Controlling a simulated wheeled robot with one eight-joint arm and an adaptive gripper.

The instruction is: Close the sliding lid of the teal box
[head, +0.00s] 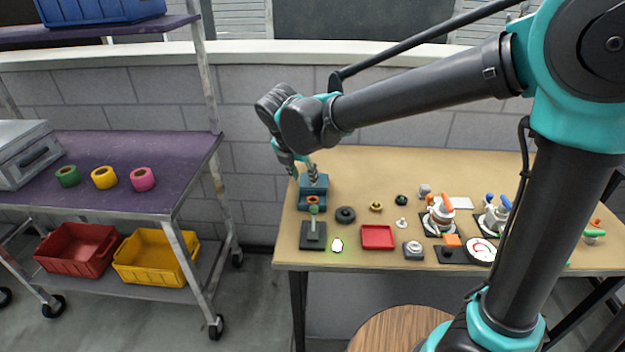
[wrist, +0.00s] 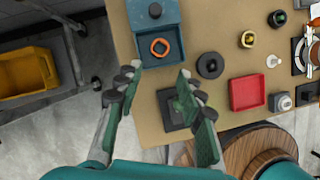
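The teal box (head: 314,199) stands at the left end of the wooden table, and it also shows at the top of the wrist view (wrist: 176,55). Its grey-blue sliding lid (wrist: 140,15) has a dark round knob (wrist: 155,11) and covers the far part. The near part is uncovered and shows an orange ring (wrist: 159,47) inside. My gripper (wrist: 158,79) is open and empty, with its fingers apart over the near side of the box. In the head view my gripper (head: 303,170) is above the box, partly hiding its far end.
A black square base (head: 313,243) with a green-topped post stands in front of the box. A black ring (head: 345,215) and a red tray (head: 377,242) lie to the right. A purple-topped cart (head: 110,200) stands left, across a floor gap.

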